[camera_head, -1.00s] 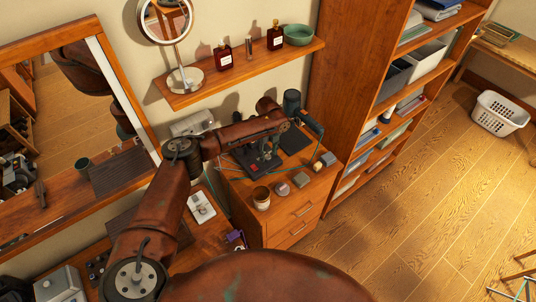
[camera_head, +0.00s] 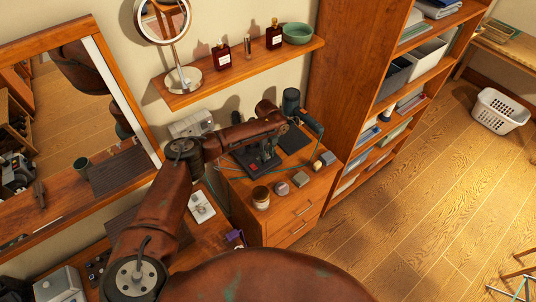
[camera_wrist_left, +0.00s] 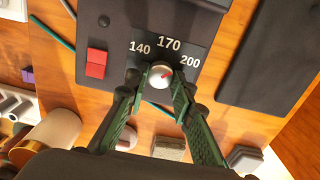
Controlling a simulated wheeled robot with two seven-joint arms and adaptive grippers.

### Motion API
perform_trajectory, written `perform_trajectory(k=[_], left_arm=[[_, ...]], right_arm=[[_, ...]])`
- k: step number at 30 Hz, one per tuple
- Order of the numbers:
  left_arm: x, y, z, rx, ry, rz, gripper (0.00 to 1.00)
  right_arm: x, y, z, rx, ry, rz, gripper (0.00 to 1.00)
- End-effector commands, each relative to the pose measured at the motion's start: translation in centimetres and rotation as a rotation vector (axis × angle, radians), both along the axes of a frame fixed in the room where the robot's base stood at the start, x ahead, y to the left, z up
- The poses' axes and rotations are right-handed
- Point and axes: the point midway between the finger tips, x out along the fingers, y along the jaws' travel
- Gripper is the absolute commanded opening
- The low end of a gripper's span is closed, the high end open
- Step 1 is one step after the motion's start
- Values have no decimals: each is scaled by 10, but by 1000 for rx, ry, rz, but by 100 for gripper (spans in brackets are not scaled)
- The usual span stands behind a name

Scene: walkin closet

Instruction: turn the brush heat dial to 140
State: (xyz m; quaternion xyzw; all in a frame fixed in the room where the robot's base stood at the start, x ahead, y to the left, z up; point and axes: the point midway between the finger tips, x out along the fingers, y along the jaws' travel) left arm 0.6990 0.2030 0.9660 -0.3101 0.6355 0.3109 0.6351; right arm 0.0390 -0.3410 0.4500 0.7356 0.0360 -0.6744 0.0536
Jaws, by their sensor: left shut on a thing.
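The heat dial (camera_wrist_left: 160,73) is a small pale round knob with a red mark on a dark panel (camera_wrist_left: 118,70). The panel carries the labels 140, 170 and 200 in an arc beyond the dial, with 140 on the left. The red mark seems to sit on the side toward 200; its exact setting is hard to read. My left gripper (camera_wrist_left: 161,82) is shut on the dial, one green finger on each side. In the head view my left gripper (camera_head: 264,152) is over the dark unit (camera_head: 243,163), and the arm and fingers hide the dial. My right gripper is not in view.
A red button (camera_wrist_left: 96,64) sits on the panel left of the dial. A dark mat (camera_wrist_left: 268,58) lies to the right. A brown cup (camera_head: 260,197) and small blocks (camera_head: 301,179) stand along the cabinet's front. A wall shelf (camera_head: 240,72) hangs above.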

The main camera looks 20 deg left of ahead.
Motion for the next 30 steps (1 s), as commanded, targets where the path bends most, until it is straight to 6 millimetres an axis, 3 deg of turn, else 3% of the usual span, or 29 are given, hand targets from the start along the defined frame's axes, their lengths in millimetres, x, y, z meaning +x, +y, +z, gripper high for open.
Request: perform_trajectory(k=[14, 30], left_arm=[[-1, -1, 0, 0, 3, 73, 0], [0, -2, 1, -1, 3, 528, 0]], right_arm=[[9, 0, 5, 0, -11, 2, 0], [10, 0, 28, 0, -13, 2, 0]])
